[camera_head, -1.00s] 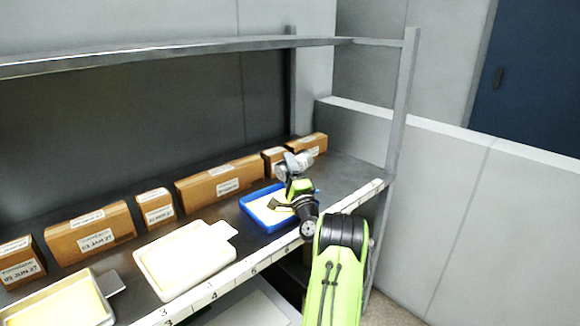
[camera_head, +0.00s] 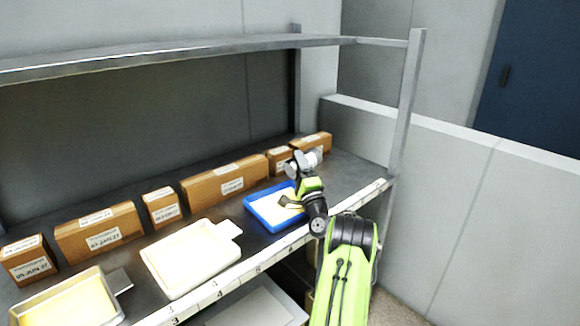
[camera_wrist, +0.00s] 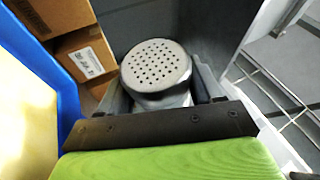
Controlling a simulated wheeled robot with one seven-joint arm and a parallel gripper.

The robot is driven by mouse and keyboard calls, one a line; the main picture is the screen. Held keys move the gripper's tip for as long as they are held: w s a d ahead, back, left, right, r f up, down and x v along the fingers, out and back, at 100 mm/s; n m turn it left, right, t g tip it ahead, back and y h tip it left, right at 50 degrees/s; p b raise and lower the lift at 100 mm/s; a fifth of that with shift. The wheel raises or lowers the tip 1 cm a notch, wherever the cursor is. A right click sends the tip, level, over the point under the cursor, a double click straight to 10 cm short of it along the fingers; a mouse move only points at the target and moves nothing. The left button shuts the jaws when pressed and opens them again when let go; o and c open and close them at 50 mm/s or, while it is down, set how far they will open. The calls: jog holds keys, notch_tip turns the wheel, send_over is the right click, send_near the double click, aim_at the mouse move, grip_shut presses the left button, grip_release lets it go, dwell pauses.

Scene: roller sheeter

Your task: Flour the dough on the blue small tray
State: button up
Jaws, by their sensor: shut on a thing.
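The blue small tray (camera_head: 254,220) lies on the shelf near its right end, with pale yellow dough (camera_head: 268,209) in it. In the wrist view the tray's blue wall (camera_wrist: 64,90) and the dough (camera_wrist: 22,125) show at the left edge. My gripper (camera_head: 303,167) is shut on a grey metal shaker (camera_head: 313,157) at the tray's right side, above the shelf. In the wrist view the shaker (camera_wrist: 155,68) sits between my fingers, its round perforated lid facing the camera. I see no falling flour. My arm hides part of the tray's right side.
A cream tray (camera_head: 190,262) and a metal tray with yellow dough (camera_head: 72,306) stand to the left. Several labelled cardboard boxes (camera_head: 225,181) line the back. An upright post (camera_head: 402,120) rises at the shelf's right end, and an upper shelf edge (camera_head: 200,50) runs overhead.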

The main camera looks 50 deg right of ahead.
aim_at(287, 171)
jog(key=shift+w+a+f+b, duration=0.15)
jog(key=shift+a+b, duration=0.25)
jog(key=shift+b, duration=0.2)
jog(key=a, duration=0.1)
jog(key=a+b, duration=0.1)
jog(key=a, duration=0.1)
jog(key=shift+w+a, duration=0.25)
jog(key=shift+w, duration=0.1)
jog(key=d+p, duration=0.1)
jog(key=d, duration=0.1)
jog(key=s+d+p, duration=0.1)
jog(key=d, duration=0.1)
jog(key=shift+d+r, duration=0.2)
jog(key=shift+a+f, duration=0.1)
jog(key=shift+a, duration=0.05)
